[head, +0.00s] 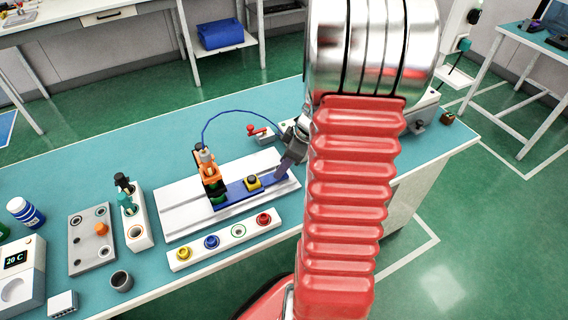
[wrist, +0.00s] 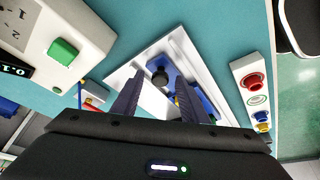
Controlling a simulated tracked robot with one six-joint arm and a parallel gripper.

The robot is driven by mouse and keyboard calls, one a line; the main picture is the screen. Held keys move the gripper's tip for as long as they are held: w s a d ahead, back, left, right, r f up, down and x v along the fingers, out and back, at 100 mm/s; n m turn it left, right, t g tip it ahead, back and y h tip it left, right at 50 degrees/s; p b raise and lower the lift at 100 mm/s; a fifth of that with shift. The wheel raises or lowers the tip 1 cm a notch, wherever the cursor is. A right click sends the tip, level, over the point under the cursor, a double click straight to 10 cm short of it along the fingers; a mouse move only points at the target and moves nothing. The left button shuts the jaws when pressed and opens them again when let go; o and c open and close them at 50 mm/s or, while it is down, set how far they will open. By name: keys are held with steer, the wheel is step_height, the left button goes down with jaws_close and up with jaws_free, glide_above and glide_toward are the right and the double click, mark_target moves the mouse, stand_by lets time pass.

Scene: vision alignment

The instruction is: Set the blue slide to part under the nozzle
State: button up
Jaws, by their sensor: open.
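The blue slide (head: 236,192) lies along a white base plate (head: 180,222) on the bench. A yellow block with a black knob (head: 253,183) sits on the slide. A green part (head: 218,198) is at the slide's left end, by the orange nozzle fixture (head: 211,172). My gripper (head: 277,175) is open and low over the slide's right end, right of the yellow block. In the wrist view, the open fingers (wrist: 159,82) flank the slide, with a black knob between or beyond their tips. I cannot tell whether they touch the slide.
A strip of coloured buttons (head: 226,241) lies in front of the base plate. A grey plate (head: 90,240), a fixture with green and black knobs (head: 134,222) and a dark cup (head: 121,281) are on the left. A red-knobbed valve (head: 258,133) stands behind. Bare bench lies at the back left.

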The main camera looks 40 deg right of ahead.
steer(key=shift+c, duration=0.5)
jaws_close()
